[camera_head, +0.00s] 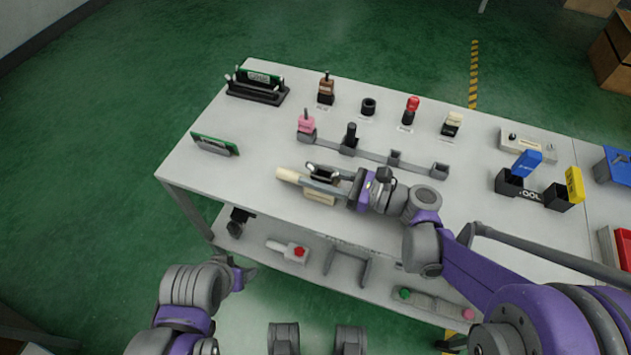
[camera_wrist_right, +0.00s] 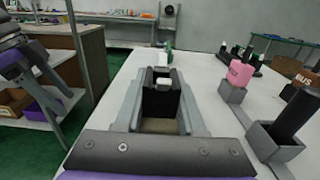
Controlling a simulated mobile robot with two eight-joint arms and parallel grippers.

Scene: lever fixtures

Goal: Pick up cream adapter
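The cream adapter (camera_head: 453,121) stands upright on a dark base at the back right of the row on the white table. My right gripper (camera_head: 316,178) is low over the front middle of the table, well to the left of and nearer than the cream adapter. In the right wrist view its two fingers (camera_wrist_right: 160,105) are spread apart, with a dark block (camera_wrist_right: 160,78) with a pale top between or just beyond them; contact cannot be told. The adapter is not made out in the wrist view. My left gripper (camera_head: 240,273) hangs off the table's front left; its opening is unclear.
A grey rack (camera_head: 372,155) holds a pink adapter (camera_head: 306,124) and a black one (camera_head: 351,134); two slots look empty. Brown (camera_head: 326,85) and red (camera_head: 411,107) adapters stand behind. A fixture with a pale base (camera_head: 320,197) and a cream-ended bar (camera_head: 288,174) sits by the right gripper.

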